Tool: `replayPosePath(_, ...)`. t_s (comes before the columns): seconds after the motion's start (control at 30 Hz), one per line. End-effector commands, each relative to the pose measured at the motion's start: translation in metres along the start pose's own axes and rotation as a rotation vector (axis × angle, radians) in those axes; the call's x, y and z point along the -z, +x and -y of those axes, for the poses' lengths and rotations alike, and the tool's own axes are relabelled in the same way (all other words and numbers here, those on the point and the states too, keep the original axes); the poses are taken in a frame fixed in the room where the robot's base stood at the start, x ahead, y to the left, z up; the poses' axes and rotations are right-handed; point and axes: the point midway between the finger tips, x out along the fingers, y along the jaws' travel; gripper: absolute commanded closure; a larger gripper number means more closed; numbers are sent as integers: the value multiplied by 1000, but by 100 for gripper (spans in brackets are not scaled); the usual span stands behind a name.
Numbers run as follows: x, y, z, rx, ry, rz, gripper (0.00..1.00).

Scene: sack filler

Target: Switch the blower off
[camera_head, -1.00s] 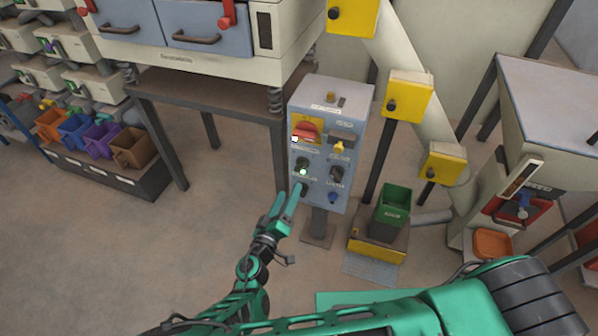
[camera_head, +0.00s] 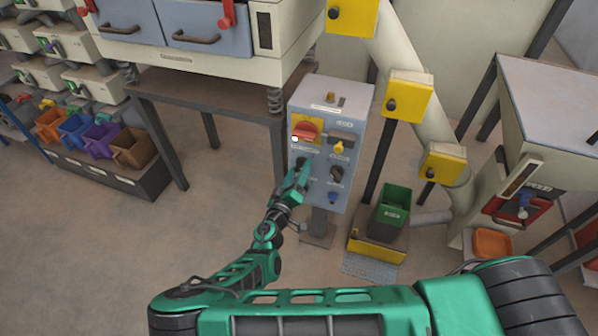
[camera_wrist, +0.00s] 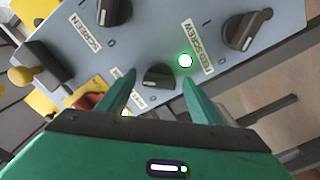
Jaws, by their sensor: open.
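A grey control box (camera_head: 352,110) on a post carries a red switch (camera_head: 306,130) and several knobs. My gripper (camera_head: 303,168) is at its front face, on the left below the red switch. In the wrist view my gripper (camera_wrist: 159,82) is open, its fingers either side of a black knob (camera_wrist: 158,75); contact cannot be told. The label beside this knob (camera_wrist: 128,92) is partly hidden by a finger, so "blower" cannot be read. A green lamp (camera_wrist: 185,60) glows beside the knob. Other black knobs carry the labels SCREEN (camera_wrist: 85,32) and FEED SCREW (camera_wrist: 197,47).
A green bin (camera_head: 392,209) stands right of the post. A dark table frame (camera_head: 160,97) stands behind left. Open floor lies at the left.

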Motion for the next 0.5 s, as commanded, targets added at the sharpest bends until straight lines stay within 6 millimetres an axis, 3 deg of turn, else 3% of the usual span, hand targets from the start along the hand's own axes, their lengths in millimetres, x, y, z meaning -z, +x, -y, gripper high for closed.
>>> replayPosePath(0.17, 0, 0, 0, 0, 0, 0, 41)
replayPosePath(0.33, 0, 0, 0, 0, 0, 1, 79)
replayPosePath(0.5, 0, 0, 0, 1, -2, 1, 82)
